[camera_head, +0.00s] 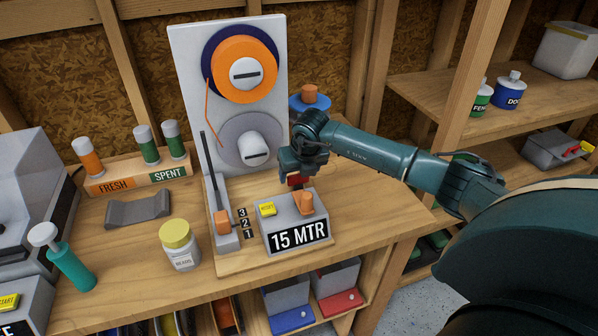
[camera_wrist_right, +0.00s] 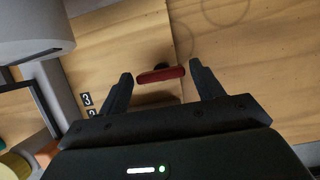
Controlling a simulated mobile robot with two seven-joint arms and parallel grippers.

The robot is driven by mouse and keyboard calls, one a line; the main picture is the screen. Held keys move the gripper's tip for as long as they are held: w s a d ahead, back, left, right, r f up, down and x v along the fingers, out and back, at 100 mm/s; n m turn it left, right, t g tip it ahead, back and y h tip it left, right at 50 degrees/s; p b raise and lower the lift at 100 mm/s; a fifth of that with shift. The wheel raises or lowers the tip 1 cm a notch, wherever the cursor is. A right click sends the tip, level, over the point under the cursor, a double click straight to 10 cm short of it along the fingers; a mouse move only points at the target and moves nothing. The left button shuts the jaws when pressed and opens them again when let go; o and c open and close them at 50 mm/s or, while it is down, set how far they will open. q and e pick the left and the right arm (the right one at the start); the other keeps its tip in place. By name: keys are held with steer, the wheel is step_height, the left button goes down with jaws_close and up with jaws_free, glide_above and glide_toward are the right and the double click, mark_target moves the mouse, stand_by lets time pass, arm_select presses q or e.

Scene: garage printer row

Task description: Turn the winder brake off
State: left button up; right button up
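The winder is a white upright panel (camera_head: 190,70) with an orange spool (camera_head: 232,58) above and a grey reel (camera_head: 255,128) below. A small red handle (camera_head: 294,180), perhaps the brake, shows under my right gripper (camera_head: 297,172), behind the meter box. In the right wrist view the red handle (camera_wrist_right: 161,75) is a short bar on a dark stem. It lies between the two open fingertips of the right gripper (camera_wrist_right: 161,72), with a small gap on each side. The gripper mostly hides the handle in the head view. My left gripper is not in view.
A grey box marked 15 MTR (camera_head: 298,237) has a yellow button (camera_head: 267,208) and an orange knob (camera_head: 304,202). A blue disc with an orange knob (camera_head: 310,93) is behind the gripper.

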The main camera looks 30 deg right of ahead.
steer(key=c, duration=0.7)
